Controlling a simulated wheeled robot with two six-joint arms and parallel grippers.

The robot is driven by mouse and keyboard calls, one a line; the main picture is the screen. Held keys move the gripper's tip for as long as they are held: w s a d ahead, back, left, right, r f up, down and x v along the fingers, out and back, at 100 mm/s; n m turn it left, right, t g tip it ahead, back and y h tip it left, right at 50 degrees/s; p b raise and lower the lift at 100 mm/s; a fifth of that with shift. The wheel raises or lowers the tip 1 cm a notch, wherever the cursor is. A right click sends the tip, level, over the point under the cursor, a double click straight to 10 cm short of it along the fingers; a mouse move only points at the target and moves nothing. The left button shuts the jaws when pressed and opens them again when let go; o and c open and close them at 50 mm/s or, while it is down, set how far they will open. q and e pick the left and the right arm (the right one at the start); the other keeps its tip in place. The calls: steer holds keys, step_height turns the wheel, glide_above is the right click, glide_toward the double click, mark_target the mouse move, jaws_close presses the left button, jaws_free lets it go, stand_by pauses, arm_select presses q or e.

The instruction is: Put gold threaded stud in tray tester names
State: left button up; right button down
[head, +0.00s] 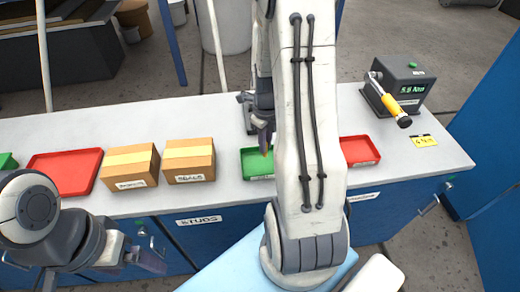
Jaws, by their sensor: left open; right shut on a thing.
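My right arm reaches up through the middle of the head view and hides part of the bench. Its gripper (264,140) is low over a green tray (257,176), pointing down. It is shut on a small gold piece, apparently the gold threaded stud (266,150), which is mostly hidden. I cannot tell whether the stud touches the tray. The grey tester (408,82) stands at the right end of the bench with a lit display and a yellow-handled tool on it. A yellow label (424,141) lies in front, its writing too small to read surely. My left gripper (150,260) is open, low at the left.
A red tray (359,151) is right of my arm, partly hidden. Another red tray (64,172) and two cardboard boxes (130,168) (189,160) stand at the left. A green tray's edge (8,161) shows at far left. Blue drawers, one labelled STUDS (198,220), are below.

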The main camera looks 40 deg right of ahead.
steer(key=f, duration=0.1)
steer(key=w+f, duration=0.1)
steer(key=f, duration=0.1)
steer(key=f+p, duration=0.1)
steer(key=shift+w+a+f, duration=0.25)
steer(key=shift+a+f, duration=0.1)
steer(key=shift+f, duration=0.15)
steer(key=shift+f, duration=0.1)
steer(key=shift+f, duration=0.25)
steer(key=c, duration=0.8)
jaws_free()
steer(key=shift+c, duration=0.2)
